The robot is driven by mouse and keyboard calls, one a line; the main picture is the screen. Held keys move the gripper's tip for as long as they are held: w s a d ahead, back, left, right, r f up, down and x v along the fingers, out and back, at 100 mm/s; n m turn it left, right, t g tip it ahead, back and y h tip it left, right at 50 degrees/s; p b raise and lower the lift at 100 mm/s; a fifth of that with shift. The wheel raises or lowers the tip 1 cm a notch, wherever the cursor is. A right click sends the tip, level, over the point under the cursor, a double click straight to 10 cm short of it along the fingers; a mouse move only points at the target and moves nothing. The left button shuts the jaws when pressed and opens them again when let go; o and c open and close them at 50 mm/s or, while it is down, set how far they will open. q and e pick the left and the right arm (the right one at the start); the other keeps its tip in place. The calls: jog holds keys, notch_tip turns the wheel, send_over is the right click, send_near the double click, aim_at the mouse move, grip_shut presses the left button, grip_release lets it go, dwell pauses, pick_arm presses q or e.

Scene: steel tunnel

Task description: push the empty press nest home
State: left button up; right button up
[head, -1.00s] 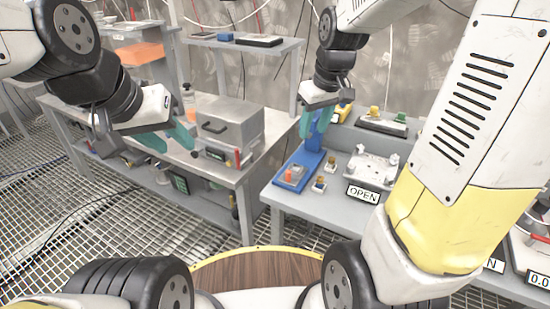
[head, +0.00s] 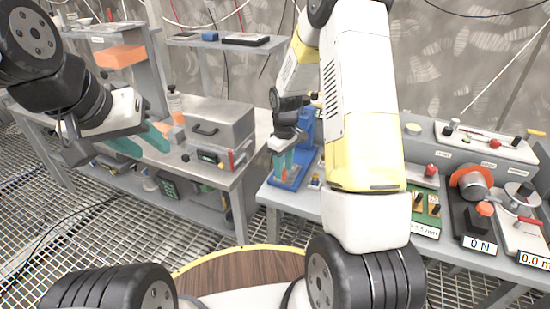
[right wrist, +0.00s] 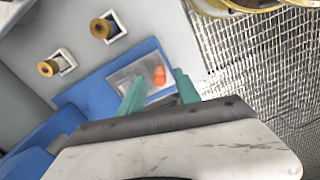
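The blue press (head: 304,135) stands on the right-hand bench, partly hidden by my right arm. On its blue base is a grey block with an orange piece, which I take for the nest (right wrist: 141,68); the orange piece (right wrist: 159,76) shows between my right fingertips in the right wrist view. My right gripper (head: 285,164) points down over the front of the press base, its teal fingers apart with nothing seen gripped. Contact with the nest cannot be told. My left gripper (head: 145,140) is open and empty by the left bench.
Two brass-topped pieces in square holders (right wrist: 103,28) (right wrist: 56,64) stand beside the press base. A grey metal box (head: 215,125) sits on the left bench. Gauges and a "0 N" device (head: 478,220) stand at the right. A gap separates the benches.

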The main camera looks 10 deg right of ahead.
jog(key=shift+f, duration=1.1)
jog(key=shift+c, duration=0.5)
grip_shut()
jog(key=shift+w+d+r, duration=0.1)
